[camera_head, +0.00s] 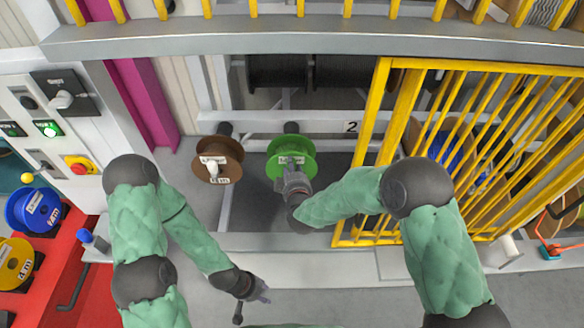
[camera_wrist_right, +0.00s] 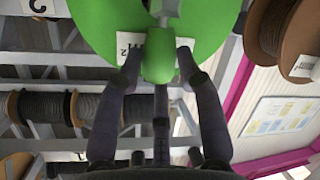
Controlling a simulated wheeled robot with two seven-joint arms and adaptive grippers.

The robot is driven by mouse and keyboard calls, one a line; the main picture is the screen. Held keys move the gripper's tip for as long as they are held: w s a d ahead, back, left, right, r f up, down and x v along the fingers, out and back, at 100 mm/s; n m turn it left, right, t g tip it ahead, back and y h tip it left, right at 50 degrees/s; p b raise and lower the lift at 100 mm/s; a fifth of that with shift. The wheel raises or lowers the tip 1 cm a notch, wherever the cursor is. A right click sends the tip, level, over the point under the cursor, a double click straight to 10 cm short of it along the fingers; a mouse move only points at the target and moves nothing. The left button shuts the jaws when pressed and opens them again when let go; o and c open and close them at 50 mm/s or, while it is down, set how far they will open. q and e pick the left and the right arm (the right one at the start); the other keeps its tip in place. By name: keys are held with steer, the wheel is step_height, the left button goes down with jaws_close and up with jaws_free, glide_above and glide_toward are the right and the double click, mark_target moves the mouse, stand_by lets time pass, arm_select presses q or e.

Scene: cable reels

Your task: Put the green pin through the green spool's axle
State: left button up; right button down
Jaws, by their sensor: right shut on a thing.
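The green spool (camera_head: 275,160) hangs on the rack frame in the middle of the head view. Its face fills the top of the right wrist view (camera_wrist_right: 95,20). My right gripper (camera_head: 292,172) is at the front of this spool, and its fingers are closed around the green pin (camera_wrist_right: 158,65). The pin overlaps the spool's face and white label, in line with a grey axle end (camera_wrist_right: 164,8). I cannot tell whether the pin is in the axle. My left gripper (camera_head: 262,290) is low over the floor, away from the spool; its finger opening is unclear.
A brown spool (camera_head: 230,150) with a white pin (camera_head: 212,167) hangs just left of the green one. A yellow barred gate (camera_head: 368,130) stands right of it, beside my right arm. Blue (camera_head: 25,222) and yellow (camera_head: 8,280) spools sit at far left by the red stand.

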steer(key=shift+f, duration=0.25)
steer(key=c, duration=0.7)
jaws_free()
steer(key=shift+c, duration=0.2)
steer(key=shift+s, duration=0.1)
steer(key=v, duration=1.2)
steer(key=shift+f, duration=0.15)
steer(key=s+d+f+m+g+b, duration=0.1)
steer(key=s+d+f+m+g, duration=0.15)
steer(key=f, duration=0.55)
steer(key=s+d+f+m+g+b, duration=0.1)
steer(key=f+g+b, duration=0.15)
steer(key=f, duration=0.45)
steer(key=s+d+f+m+g+b, duration=0.1)
steer(key=s+d+f+m+g, duration=0.15)
steer(key=f, duration=0.55)
steer(key=s+d+f+m+g+y+b, duration=0.2)
steer(key=s+f+m+g, duration=0.3)
steer(key=s+f, duration=0.8)
steer(key=shift+s+m+g, duration=0.3)
steer(key=shift+s+g, duration=0.15)
steer(key=shift+g, duration=0.3)
